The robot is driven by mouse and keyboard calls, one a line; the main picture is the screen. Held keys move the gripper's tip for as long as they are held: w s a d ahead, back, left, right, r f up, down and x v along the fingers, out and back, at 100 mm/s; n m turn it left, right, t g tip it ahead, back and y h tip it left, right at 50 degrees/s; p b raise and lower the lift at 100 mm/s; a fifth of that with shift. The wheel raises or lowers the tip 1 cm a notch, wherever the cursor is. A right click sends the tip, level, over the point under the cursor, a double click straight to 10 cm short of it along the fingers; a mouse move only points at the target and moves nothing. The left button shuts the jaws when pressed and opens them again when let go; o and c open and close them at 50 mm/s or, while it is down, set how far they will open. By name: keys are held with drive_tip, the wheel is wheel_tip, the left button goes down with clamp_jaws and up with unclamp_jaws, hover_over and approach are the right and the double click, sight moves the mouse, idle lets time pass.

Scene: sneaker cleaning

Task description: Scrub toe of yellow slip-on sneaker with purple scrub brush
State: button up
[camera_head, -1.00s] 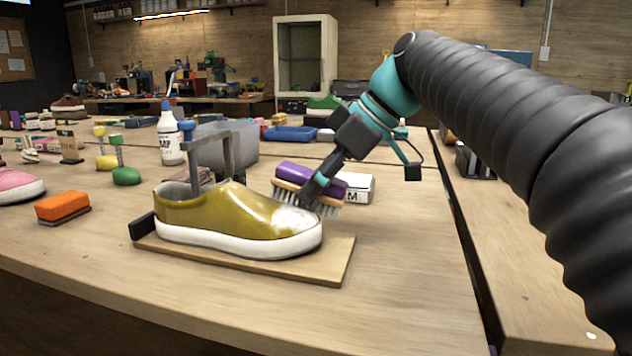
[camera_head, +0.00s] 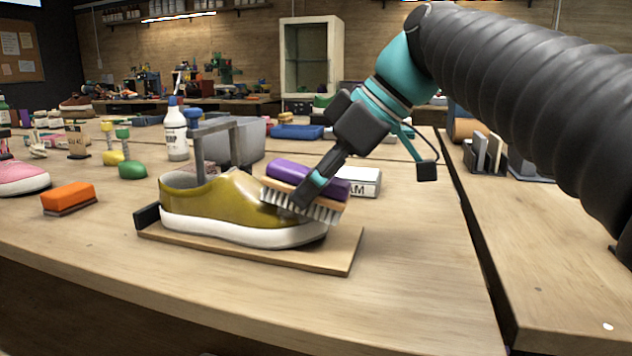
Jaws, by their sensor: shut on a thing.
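The yellow slip-on sneaker (camera_head: 215,205) with a white sole sits on a wooden board (camera_head: 300,259), its toe to the right. A grey metal bracket (camera_head: 199,160) reaches down to the shoe's opening. My gripper (camera_head: 308,190) is shut on the purple scrub brush (camera_head: 290,172), with purple back, wooden body and white bristles. The bristles lie over the sneaker's toe, seemingly touching it. The brush hides most of the toe's top, so any dirt or foam there is hard to see.
An orange brush (camera_head: 68,197) stands at the left, near a pink shoe (camera_head: 20,178). A white bottle (camera_head: 175,133), a grey bin (camera_head: 245,142) and a white box (camera_head: 362,182) stand behind the sneaker. The table's front right is clear.

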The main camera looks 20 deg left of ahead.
drive_tip(key=shift+s+d, duration=0.1)
drive_tip(key=shift+s, duration=0.7)
drive_tip(key=shift+f+b, duration=0.2)
drive_tip(key=shift+b, duration=0.1)
drive_tip(key=shift+w, duration=0.1)
drive_tip(key=shift+w+r+p, duration=0.25)
drive_tip(key=shift+w+p, duration=0.4)
drive_tip(key=shift+w, duration=0.1)
drive_tip(key=shift+w+a+p, duration=0.2)
drive_tip(key=shift+w+p, duration=0.45)
drive_tip(key=shift+w, duration=0.35)
drive_tip(key=shift+w+a+p, duration=0.2)
drive_tip(key=shift+w+p, duration=0.4)
drive_tip(key=shift+w, duration=0.45)
drive_tip(key=shift+w+a+p, duration=0.2)
drive_tip(key=shift+w+p, duration=0.45)
drive_tip(key=shift+w, duration=0.5)
drive_tip(key=shift+a+f, duration=0.1)
drive_tip(key=shift+f, duration=0.25)
